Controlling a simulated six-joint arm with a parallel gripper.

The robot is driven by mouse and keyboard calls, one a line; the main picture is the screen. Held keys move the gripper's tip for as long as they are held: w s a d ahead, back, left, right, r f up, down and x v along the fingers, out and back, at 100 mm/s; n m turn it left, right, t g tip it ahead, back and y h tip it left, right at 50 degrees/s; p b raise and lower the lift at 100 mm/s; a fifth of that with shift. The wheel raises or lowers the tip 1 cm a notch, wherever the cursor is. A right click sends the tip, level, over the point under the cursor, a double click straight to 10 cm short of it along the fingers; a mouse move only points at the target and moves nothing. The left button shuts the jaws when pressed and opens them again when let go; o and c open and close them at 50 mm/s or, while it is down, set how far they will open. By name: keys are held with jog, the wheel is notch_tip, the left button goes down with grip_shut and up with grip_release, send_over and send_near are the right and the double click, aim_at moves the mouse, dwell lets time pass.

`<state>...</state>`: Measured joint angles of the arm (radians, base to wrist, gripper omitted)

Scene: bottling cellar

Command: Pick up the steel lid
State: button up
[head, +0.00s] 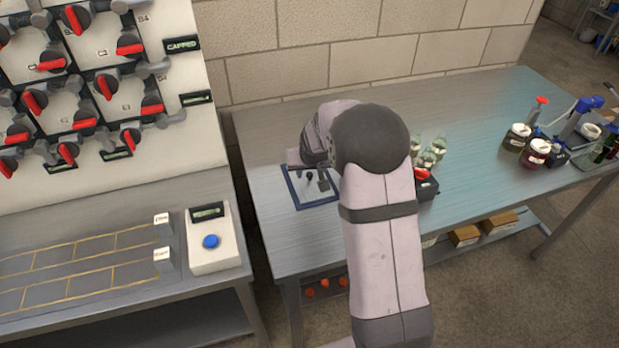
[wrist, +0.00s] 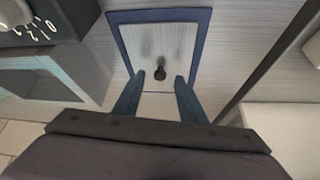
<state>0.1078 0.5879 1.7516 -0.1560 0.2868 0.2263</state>
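The steel lid (wrist: 175,42) is a flat, square, brushed-metal plate with a small black knob (wrist: 160,73). It lies inside a dark blue square frame (wrist: 203,45) on the metal table. In the head view the blue frame (head: 289,187) shows at the table's left end, partly hidden by my arm. My gripper (wrist: 158,78) is open, with its two dark fingers apart and pointing at the lid. In the wrist view the knob appears between the fingertips, and neither finger visibly touches it. The gap in height cannot be told. My gripper in the head view (head: 322,182) is over the frame.
A dark box with a dial (wrist: 30,25) stands close beside the frame. Green-tinted bottles (head: 432,153) stand behind my arm, and jars (head: 536,152) are at the far right. A bench with a blue button box (head: 212,256) is left, across a gap.

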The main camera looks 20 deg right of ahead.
jog(key=shift+x, duration=0.75)
grip_shut()
